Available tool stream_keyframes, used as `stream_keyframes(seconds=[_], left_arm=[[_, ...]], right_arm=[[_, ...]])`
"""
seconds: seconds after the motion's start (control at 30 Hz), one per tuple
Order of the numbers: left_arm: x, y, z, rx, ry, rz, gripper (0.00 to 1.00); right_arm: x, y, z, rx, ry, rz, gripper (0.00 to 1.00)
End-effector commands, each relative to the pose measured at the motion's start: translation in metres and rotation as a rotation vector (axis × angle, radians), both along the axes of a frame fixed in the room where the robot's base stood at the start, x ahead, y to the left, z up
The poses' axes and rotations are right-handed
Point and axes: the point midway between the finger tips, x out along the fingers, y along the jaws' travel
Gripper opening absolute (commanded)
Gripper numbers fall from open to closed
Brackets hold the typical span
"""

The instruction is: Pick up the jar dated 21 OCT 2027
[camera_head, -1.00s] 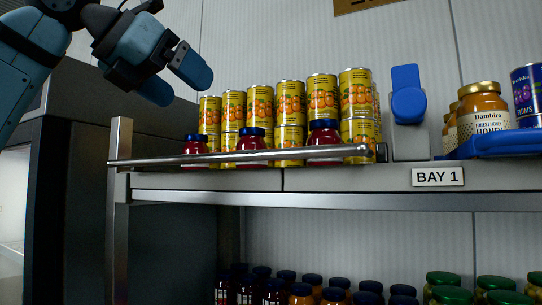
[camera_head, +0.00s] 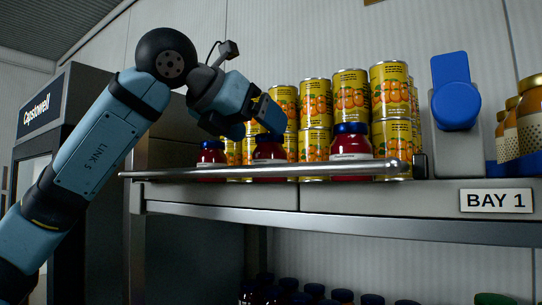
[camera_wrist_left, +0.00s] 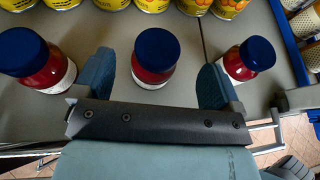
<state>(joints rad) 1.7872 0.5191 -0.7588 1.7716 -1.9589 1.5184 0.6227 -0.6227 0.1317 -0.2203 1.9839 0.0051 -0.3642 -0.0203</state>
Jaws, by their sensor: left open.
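Three dark red jars with blue lids stand in a row at the front of the upper shelf: a left jar (camera_head: 211,158), a middle jar (camera_head: 269,150) and a right jar (camera_head: 351,146). No date on them can be read. My left gripper (camera_head: 256,121) is open and empty, just above and in front of the middle jar in the head view. In the left wrist view the gripper (camera_wrist_left: 156,86) has the middle jar (camera_wrist_left: 153,70) between its spread fingers, with the left jar (camera_wrist_left: 42,66) and right jar (camera_wrist_left: 246,62) outside them. My right gripper is out of view.
Stacked yellow cans (camera_head: 350,95) stand behind the jars. A metal rail (camera_head: 300,170) runs along the shelf's front edge. A grey stand with a blue disc (camera_head: 456,105) and honey-coloured jars (camera_head: 530,120) are to the right. More lidded jars (camera_head: 290,288) sit on the shelf below.

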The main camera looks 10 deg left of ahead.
Motion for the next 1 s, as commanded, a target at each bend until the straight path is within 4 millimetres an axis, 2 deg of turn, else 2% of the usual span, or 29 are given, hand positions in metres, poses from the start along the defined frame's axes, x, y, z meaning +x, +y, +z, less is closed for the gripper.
stream_keyframes(seconds=[0.17, 0.3, 0.47, 0.67, 0.93, 1.0], left_arm=[[0.010, -0.005, -0.004, 0.001, 0.001, 0.000, 0.90], [0.026, -0.012, -0.014, 0.000, 0.003, -0.001, 0.90], [0.040, -0.021, -0.024, 0.001, 0.001, 0.000, 0.90], [0.041, -0.022, -0.025, 0.000, 0.000, 0.000, 0.90], [0.041, -0.022, -0.025, 0.000, 0.000, 0.000, 0.31], [0.041, -0.022, -0.025, -0.001, -0.002, 0.000, 0.27]], right_arm=[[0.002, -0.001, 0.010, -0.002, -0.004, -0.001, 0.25], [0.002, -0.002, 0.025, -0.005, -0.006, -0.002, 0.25], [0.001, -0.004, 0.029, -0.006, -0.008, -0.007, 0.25], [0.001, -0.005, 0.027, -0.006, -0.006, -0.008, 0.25], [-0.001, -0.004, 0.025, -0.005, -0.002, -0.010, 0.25], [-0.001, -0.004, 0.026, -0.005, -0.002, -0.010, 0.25]])
